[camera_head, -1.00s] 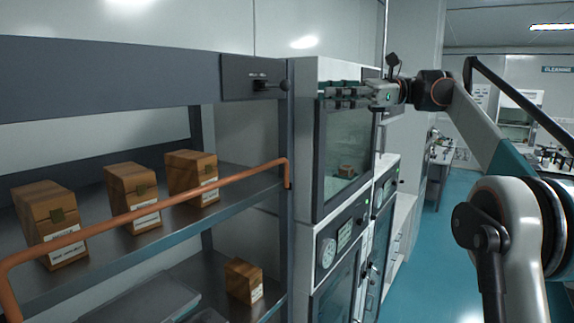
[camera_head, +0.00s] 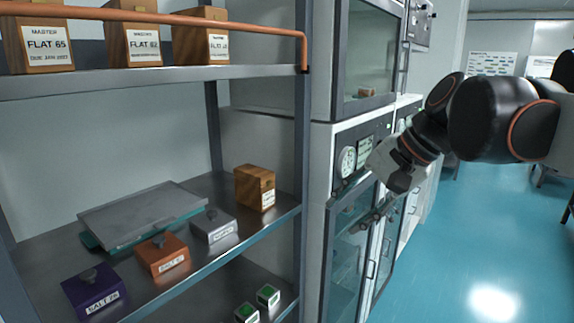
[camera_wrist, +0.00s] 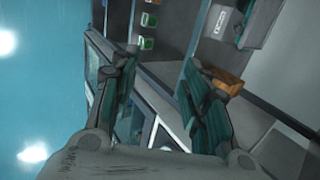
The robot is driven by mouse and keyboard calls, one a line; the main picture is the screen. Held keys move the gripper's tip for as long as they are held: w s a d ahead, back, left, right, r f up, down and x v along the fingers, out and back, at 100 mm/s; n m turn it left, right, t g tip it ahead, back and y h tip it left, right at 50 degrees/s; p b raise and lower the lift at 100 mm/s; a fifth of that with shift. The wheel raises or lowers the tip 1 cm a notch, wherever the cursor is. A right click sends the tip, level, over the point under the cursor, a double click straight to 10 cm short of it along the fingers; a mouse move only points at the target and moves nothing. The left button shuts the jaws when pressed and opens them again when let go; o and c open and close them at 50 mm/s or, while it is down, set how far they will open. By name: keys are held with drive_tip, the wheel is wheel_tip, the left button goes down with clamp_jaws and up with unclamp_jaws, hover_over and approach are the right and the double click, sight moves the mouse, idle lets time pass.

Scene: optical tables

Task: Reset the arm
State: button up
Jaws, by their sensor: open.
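My gripper (camera_head: 358,203) is in the right half of the head view, in front of the glass-doored cabinet (camera_head: 347,262) and to the right of the shelf unit. Its fingers point down and to the left. In the wrist view my gripper (camera_wrist: 155,90) shows two teal-padded fingers spread apart with nothing between them. Cabinet glass and frame show beyond the fingers. My arm reaches in from the right edge of the head view.
The shelf unit (camera_head: 305,130) holds wooden boxes on top. Its middle shelf has a wooden box (camera_head: 255,187), a grey lidded tray (camera_head: 140,215), and purple (camera_head: 94,292), orange (camera_head: 162,256) and grey blocks. Green-topped pieces (camera_head: 267,296) sit lower. Blue floor (camera_head: 480,230) is clear at right.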

drive_tip(key=s+d+f+n+t+h+b, duration=0.1)
drive_tip(key=s+f+b, duration=0.3)
drive_tip(key=f, duration=0.7)
drive_tip(key=s+d+f+n+t+h+b, duration=0.1)
drive_tip(key=s+d+f+n+h+b, duration=0.2)
drive_tip(key=f, duration=0.8)
drive_tip(key=s+d+f+n+t+h+b, duration=0.1)
drive_tip(key=s+d+f+n+b, duration=0.2)
drive_tip(key=s+f+b, duration=0.3)
wheel_tip(320, 180, down, 6)
drive_tip(key=shift+s+d+r+n+h, duration=0.15)
drive_tip(key=shift+s+d+n+h, duration=0.2)
drive_tip(key=shift+s, duration=0.55)
